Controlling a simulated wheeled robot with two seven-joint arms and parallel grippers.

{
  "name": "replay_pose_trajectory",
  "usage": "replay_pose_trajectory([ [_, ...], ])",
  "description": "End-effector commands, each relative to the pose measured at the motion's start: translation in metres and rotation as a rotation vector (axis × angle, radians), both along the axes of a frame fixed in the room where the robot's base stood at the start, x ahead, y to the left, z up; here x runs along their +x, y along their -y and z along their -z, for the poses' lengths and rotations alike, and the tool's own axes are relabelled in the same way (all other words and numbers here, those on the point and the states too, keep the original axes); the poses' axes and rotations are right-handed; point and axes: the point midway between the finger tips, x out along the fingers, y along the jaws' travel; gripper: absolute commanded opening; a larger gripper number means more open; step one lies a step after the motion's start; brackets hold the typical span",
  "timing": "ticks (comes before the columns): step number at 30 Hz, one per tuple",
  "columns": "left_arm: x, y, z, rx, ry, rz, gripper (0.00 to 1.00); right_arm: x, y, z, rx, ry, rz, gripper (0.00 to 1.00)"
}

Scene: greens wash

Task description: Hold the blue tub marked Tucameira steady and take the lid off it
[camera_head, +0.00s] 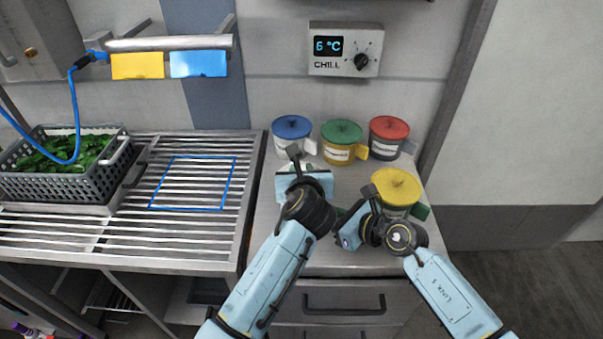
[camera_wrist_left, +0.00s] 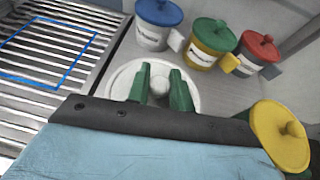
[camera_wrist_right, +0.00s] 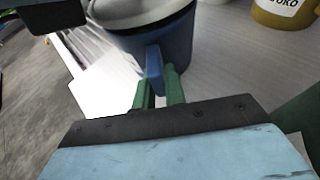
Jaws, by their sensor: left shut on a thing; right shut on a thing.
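The blue tub (camera_wrist_right: 165,50) has a white lid and a blue handle (camera_wrist_right: 154,70). Its label is not readable. My right gripper (camera_wrist_right: 160,92) is shut on the handle from the side. The round white lid (camera_wrist_left: 120,85) has a knob (camera_wrist_left: 159,88) in its middle. My left gripper (camera_wrist_left: 161,80) is shut on this knob from above. In the head view, my left gripper (camera_head: 303,178) hides most of the tub and lid, and my right gripper (camera_head: 342,218) is beside them. I cannot tell whether a gap lies between lid and rim.
A blue-lidded tub (camera_head: 292,128), a green-lidded tub (camera_head: 342,135) and a red-lidded tub (camera_head: 388,130) stand behind. A yellow-lidded tub (camera_head: 397,186) stands close by my right arm.

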Motion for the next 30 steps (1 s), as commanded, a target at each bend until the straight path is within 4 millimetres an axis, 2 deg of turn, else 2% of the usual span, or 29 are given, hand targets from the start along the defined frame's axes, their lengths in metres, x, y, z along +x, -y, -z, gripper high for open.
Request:
replay_pose_trajectory([
  [6, 0.0, 0.0, -0.007, 0.001, 0.001, 0.001, 0.0, 0.0, 0.0, 0.0, 0.0, 0.0, 0.0, 0.0],
  [16, 0.0, 0.0, -0.009, 0.001, 0.001, 0.001, 0.0, 0.0, 0.0, 0.0, 0.0, 0.0, 0.0, 0.0],
  [24, 0.0, 0.0, -0.04, -0.001, 0.004, 0.001, 0.0, 0.0, 0.0, 0.0, 0.0, 0.0, 0.0, 0.0],
  [30, 0.0, 0.0, -0.048, 0.002, 0.001, 0.002, 0.0, 0.0, 0.0, 0.0, 0.0, 0.0, 0.0, 0.0],
])
